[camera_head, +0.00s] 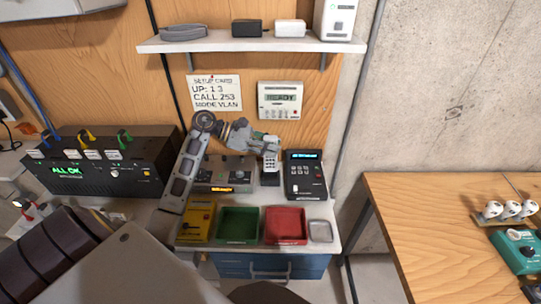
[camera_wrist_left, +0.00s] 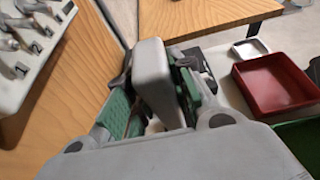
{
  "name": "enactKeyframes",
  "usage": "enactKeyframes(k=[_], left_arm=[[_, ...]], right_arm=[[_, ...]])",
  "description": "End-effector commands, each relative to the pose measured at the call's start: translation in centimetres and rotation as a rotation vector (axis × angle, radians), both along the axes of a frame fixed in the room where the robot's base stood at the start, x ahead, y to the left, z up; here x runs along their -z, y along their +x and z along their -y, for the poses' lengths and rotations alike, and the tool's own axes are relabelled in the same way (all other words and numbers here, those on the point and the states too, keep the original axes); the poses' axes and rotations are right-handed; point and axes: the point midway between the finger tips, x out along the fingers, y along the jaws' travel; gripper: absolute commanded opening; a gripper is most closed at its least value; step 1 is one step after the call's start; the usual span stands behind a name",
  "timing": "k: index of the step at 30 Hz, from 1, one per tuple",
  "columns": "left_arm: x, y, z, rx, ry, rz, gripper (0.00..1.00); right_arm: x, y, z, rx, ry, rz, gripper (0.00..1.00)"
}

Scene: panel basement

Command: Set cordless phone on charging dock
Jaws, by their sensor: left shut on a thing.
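The cordless phone (camera_head: 271,158), pale grey with a dark keypad, is upright in my left gripper (camera_head: 264,143). In the left wrist view the phone (camera_wrist_left: 164,84) shows as a pale block between the green-padded fingers of the gripper (camera_wrist_left: 158,100). The fingers are shut on its upper part. A small black dock (camera_head: 270,177) is directly below the phone in the head view. I cannot tell whether the phone's lower end touches the dock or hangs just above it. My right gripper is not in view.
A black desk device (camera_head: 305,175) stands close right of the dock, and a grey console (camera_head: 227,172) close left. A yellow case (camera_head: 198,221), green tray (camera_head: 238,240), red tray (camera_head: 285,241) and small metal tray (camera_head: 320,232) lie in front. A shelf (camera_head: 250,46) hangs above.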

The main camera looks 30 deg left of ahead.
Motion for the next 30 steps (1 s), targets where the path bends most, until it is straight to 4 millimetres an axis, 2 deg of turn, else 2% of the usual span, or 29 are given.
enactKeyframes(k=[14, 25, 30], left_arm=[[0.6, 0.0, 0.0, 0.000, -0.001, 0.001, 0.00], [3.6, 0.0, 0.0, 0.000, -0.003, -0.002, 0.00], [4.2, 0.0, 0.0, 0.001, 0.000, 0.000, 0.00]], right_arm=[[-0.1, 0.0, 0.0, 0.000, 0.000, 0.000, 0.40], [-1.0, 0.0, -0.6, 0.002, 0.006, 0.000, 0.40], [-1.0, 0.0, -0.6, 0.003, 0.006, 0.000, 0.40]])
